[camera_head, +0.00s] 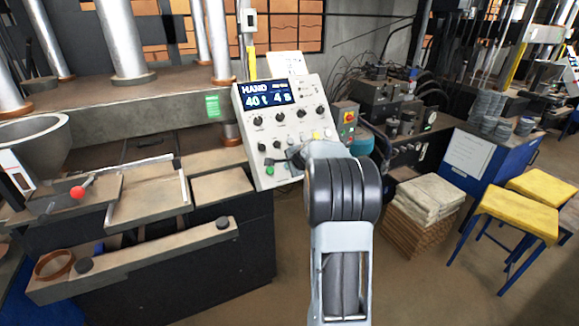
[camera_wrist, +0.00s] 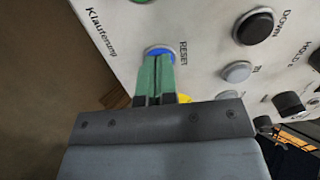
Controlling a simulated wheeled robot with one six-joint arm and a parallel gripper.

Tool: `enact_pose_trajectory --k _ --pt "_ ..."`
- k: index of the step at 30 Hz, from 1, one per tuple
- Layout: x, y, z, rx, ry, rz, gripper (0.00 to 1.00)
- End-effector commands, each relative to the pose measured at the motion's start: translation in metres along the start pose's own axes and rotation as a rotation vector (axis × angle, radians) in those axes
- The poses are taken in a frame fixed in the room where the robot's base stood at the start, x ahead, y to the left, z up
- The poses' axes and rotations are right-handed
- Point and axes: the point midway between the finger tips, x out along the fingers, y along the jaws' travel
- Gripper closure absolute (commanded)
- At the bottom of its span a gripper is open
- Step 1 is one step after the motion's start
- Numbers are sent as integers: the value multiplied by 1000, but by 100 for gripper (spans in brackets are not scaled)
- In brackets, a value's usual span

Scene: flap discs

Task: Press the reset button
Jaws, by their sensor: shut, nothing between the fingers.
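The reset button is a blue round button (camera_wrist: 160,50) beside the printed word RESET on the light grey control panel (camera_wrist: 205,22) in the wrist view. The green fingers of my gripper (camera_wrist: 156,70) are shut with nothing between them, and their tips overlap the lower part of the button. I cannot tell whether they touch it or whether it is pushed in. In the head view the control panel (camera_head: 262,178) stands tilted, with a lit display reading HAND.
In the wrist view a black button (camera_wrist: 254,26) marked DOWN, a grey button (camera_wrist: 237,72), and a partly hidden yellow button (camera_wrist: 184,98) lie close by. In the head view a small box with a red button (camera_head: 348,117) stands right of the panel.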

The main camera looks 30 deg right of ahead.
Motion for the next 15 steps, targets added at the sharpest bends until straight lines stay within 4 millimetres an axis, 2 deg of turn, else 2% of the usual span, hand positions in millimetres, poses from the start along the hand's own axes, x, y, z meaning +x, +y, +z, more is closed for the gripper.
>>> enact_pose_trajectory --k 15 --pt "-44 -1 -1 0 1 -1 100"
